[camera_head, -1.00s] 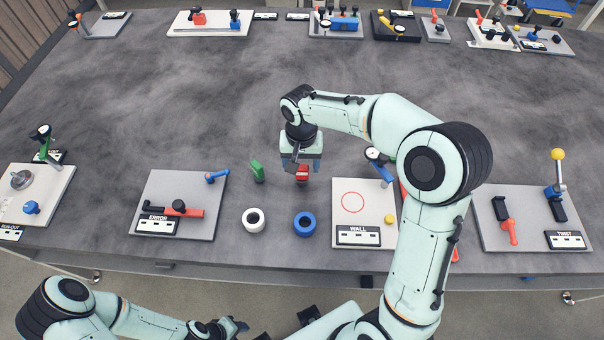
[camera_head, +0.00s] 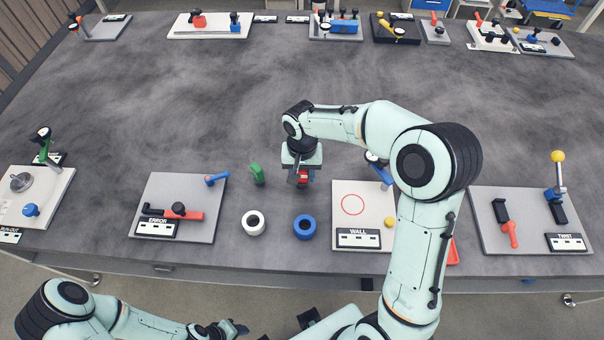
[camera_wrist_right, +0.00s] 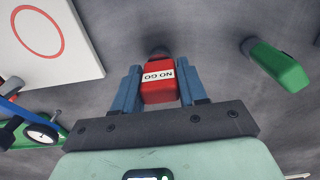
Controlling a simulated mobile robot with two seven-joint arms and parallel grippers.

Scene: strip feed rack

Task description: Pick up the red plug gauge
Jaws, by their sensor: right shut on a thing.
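The red plug gauge (camera_head: 303,175) stands on the grey table, mostly hidden by my right gripper (camera_head: 302,181) in the head view. In the right wrist view, the red gauge (camera_wrist_right: 157,80) carries a white "NO GO" label and sits between the two blue fingers of my right gripper (camera_wrist_right: 157,85), which is shut on it. Whether its foot still touches the table is hard to tell. My left gripper (camera_head: 234,329) is low at the bottom of the head view, away from the table; its fingers are too small to judge.
A green gauge (camera_head: 258,174) stands just left of the red one. A white ring (camera_head: 245,226) and a blue ring (camera_head: 296,233) lie in front. The WALL board (camera_head: 343,218) is to the right, the ERROR board (camera_head: 200,195) to the left.

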